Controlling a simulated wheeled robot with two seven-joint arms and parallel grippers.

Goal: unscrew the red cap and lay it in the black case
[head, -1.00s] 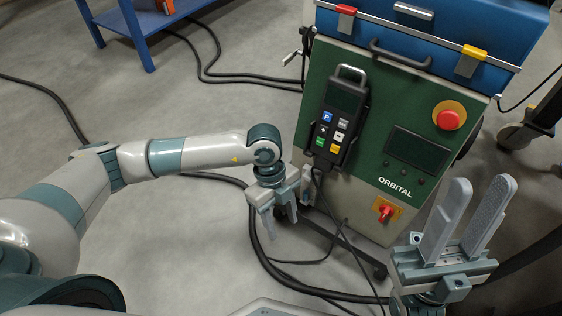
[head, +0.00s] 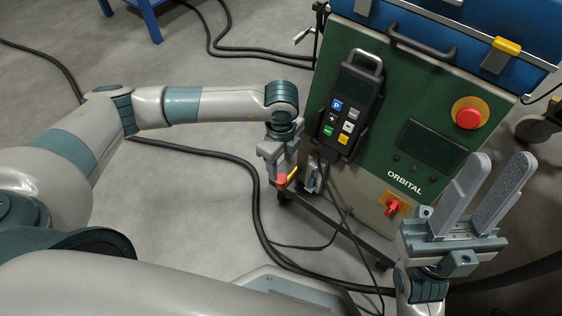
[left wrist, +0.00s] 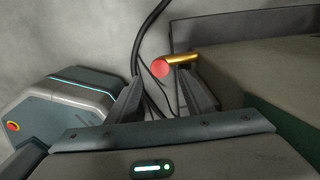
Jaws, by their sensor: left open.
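The red cap (head: 281,179) is a small red disc on the end of a brass pipe stub (head: 293,172) low at the left side of the green machine. My left gripper (head: 281,168) points down at it, partly covering the stub in the head view. In the left wrist view the red cap (left wrist: 160,69) shows between the open fingers, near their tips, with the brass stub (left wrist: 184,58) running right. I cannot tell whether the fingers touch it. My right gripper (head: 481,192) is open and empty, fingers up. I see no black case.
The green ORBITAL machine (head: 405,180) carries a pendant (head: 348,110), a red stop button (head: 468,114) and a red switch (head: 393,206). A blue toolbox (head: 445,25) stands on top. Black cables (head: 257,200) lie on the floor. A blue bench (head: 150,18) stands at the back left.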

